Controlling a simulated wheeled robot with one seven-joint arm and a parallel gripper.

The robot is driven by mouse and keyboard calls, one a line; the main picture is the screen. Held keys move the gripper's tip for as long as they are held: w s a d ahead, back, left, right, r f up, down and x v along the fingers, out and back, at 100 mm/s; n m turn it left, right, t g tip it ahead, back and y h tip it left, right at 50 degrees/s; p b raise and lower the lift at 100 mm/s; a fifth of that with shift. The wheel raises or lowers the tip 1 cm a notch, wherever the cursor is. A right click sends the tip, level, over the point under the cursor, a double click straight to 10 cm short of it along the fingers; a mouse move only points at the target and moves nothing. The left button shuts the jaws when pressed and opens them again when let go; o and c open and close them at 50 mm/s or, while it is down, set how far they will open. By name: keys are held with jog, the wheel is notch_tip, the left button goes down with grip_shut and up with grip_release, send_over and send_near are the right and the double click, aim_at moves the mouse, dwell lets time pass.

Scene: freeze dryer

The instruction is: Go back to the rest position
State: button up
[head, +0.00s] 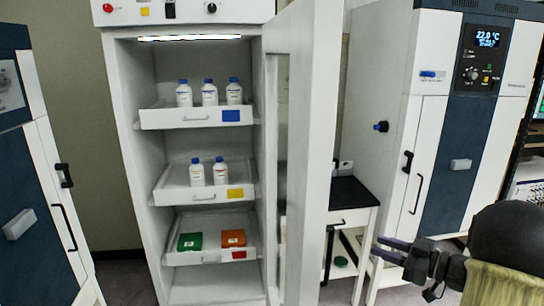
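My gripper (384,250) is at the lower right of the head view, with its fingers pointing left. Its two fingers are apart, and I see nothing between them. It is in front of the small black-topped table and to the right of the open cabinet door (314,150). The gripper appears clear of the door and the table, though the exact distance is hard to tell. My dark, rounded arm link partly fills the lower right corner.
The open white cabinet (133,130) holds white bottles with blue caps (209,93) on two trays. A lower tray holds a green box (190,242) and an orange box (232,238). A freeze dryer (455,130) stands at right, another cabinet (40,170) at left.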

jog(key=w+a+r+m+t+h+p, duration=0.2)
jog(key=w+a+m+h+p, duration=0.25)
jog(key=h, duration=0.55)
jog(key=s+a+f+m+g+h+p, duration=0.1)
jog(key=s+a+f+m+g, duration=0.1)
jog(key=s, duration=0.5)
jog(key=s+a+f+m+g+h+p, duration=0.1)
jog(key=s+a+g, duration=0.3)
jog(key=s, duration=0.4)
jog(key=s+a+f+m+g+p, duration=0.1)
jog(key=s+a+f+m+g, duration=0.1)
jog(key=s+g, duration=0.3)
jog(key=s+a+m, duration=0.1)
jog(key=s, duration=0.1)
jog(key=shift+s+a+f+m+h+p, duration=0.15)
jog(key=shift+s+f+m+h+p, duration=0.15)
jog(key=shift+f+m+h+p, duration=0.1)
jog(key=shift+w, duration=0.1)
